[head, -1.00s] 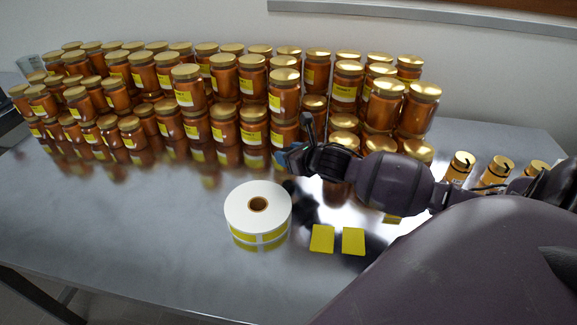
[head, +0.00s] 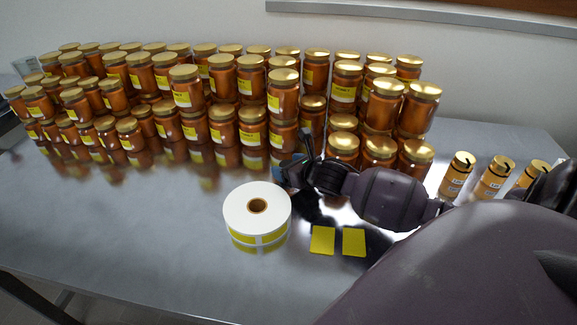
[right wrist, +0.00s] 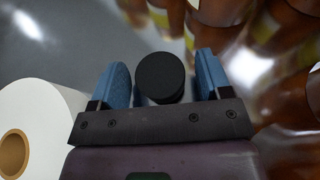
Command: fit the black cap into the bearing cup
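My right gripper (head: 290,170) is low over the table, just behind the label roll and in front of the jars. In the right wrist view its two blue fingers (right wrist: 162,62) stand apart. A round black piece, which looks like the black cap (right wrist: 160,76), lies between them, with a gap on both sides. In the head view the cap is hidden or too small to tell. I cannot make out the bearing cup in either view. My left gripper is not in view.
A white label roll (head: 236,212) stands close in front of the right gripper and shows at left in the wrist view (right wrist: 48,105). Stacked honey jars (head: 222,75) crowd behind. The table's left front is clear.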

